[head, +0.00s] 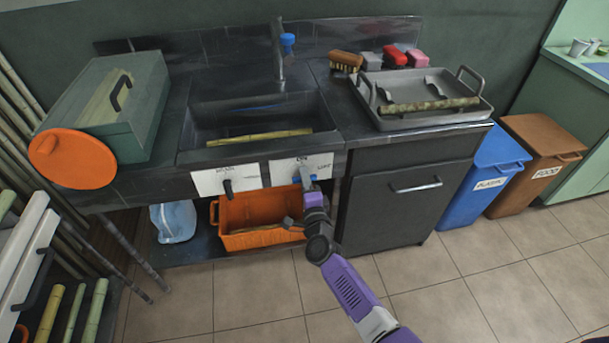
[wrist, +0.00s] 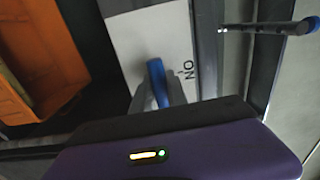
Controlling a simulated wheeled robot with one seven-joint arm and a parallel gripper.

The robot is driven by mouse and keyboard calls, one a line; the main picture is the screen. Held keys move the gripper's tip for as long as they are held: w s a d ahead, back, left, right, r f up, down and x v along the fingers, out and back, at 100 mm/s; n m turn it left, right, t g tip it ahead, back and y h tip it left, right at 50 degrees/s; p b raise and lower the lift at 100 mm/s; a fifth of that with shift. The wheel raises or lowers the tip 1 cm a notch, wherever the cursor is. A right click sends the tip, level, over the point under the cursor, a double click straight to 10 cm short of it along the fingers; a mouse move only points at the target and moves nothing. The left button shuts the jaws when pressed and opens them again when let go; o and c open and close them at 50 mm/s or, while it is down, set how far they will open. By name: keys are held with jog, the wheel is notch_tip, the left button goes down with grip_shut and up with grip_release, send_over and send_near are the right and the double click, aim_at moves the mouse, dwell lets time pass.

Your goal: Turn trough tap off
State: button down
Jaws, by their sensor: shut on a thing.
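The sink trough (head: 300,108) is in the counter, with a piece of cane lying in it. On its front are two white panels, and the right one (head: 316,163) reads ON. A blue lever (head: 306,178) is on this panel; it also shows in the wrist view (wrist: 157,80), beside the ON lettering (wrist: 189,70). My gripper (head: 309,187) reaches up to the panel and is shut on the blue lever. Its fingers (wrist: 160,100) stand on both sides of the lever. The lever's base is partly hidden by my gripper.
The left panel (head: 225,180) has a black lever. A faucet with a blue knob (head: 288,40) stands behind the trough. An orange crate (head: 258,212) is below, left of my arm; a dark cabinet (head: 405,200) stands right. The tiled floor in front is clear.

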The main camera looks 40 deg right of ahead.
jog(key=shift+n+p, duration=0.4)
jog(key=shift+n, duration=0.6)
jog(key=c, duration=1.2)
grip_release()
jog(key=shift+c, duration=0.2)
jog(key=p+v, duration=0.2)
jog(key=v, duration=0.6)
jog(key=shift+w, duration=0.15)
